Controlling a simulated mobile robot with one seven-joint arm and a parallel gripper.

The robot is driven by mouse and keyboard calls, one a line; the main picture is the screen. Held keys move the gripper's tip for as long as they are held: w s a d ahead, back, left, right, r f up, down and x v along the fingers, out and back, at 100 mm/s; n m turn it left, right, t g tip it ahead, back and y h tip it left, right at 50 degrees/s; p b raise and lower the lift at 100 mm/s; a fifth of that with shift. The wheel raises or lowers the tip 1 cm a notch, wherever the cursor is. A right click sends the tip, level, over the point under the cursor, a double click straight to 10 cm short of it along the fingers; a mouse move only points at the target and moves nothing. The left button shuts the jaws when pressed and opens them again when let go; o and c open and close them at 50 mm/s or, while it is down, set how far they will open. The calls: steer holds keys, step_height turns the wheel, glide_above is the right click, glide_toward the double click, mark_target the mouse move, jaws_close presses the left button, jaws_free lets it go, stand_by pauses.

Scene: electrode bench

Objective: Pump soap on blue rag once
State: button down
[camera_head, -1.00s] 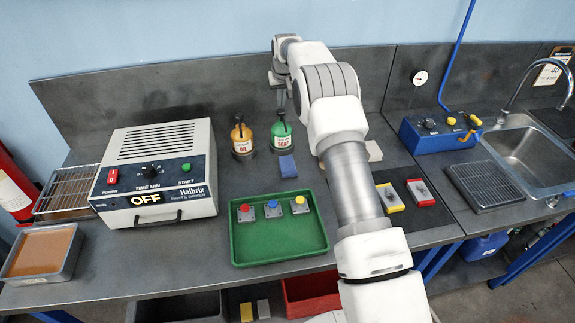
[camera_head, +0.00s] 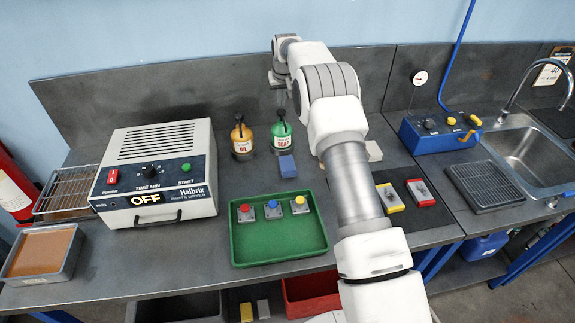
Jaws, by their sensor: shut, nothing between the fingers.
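A green soap bottle (camera_head: 281,136) with a dark pump top stands upright toward the back of the bench. The blue rag (camera_head: 287,166) lies on the bench just in front of it. My gripper (camera_head: 281,108) is shut and empty, at or just above the pump of the soap bottle. From this view I cannot tell whether the fingers touch the pump. The fingertips are small and partly merge with the dark pump. No soap is visible on the rag.
An amber oil bottle (camera_head: 242,140) stands close to the left of the soap. A green tray (camera_head: 278,255) with several colored-knob parts is in front. The parts dryer (camera_head: 155,172) reading OFF is at left. A blue control box (camera_head: 437,136) and sink (camera_head: 527,156) are at right.

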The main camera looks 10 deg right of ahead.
mark_target(281, 110)
steer(key=shift+f, duration=0.2)
stand_by(0.3)
steer(key=shift+f+b, duration=0.9)
steer(key=shift+f, duration=0.45)
steer(key=shift+r, duration=0.15)
steer(key=shift+r+p, duration=0.95)
steer(key=shift+r, duration=0.35)
step_height(281, 110, up, 6)
steer(key=p, duration=0.4)
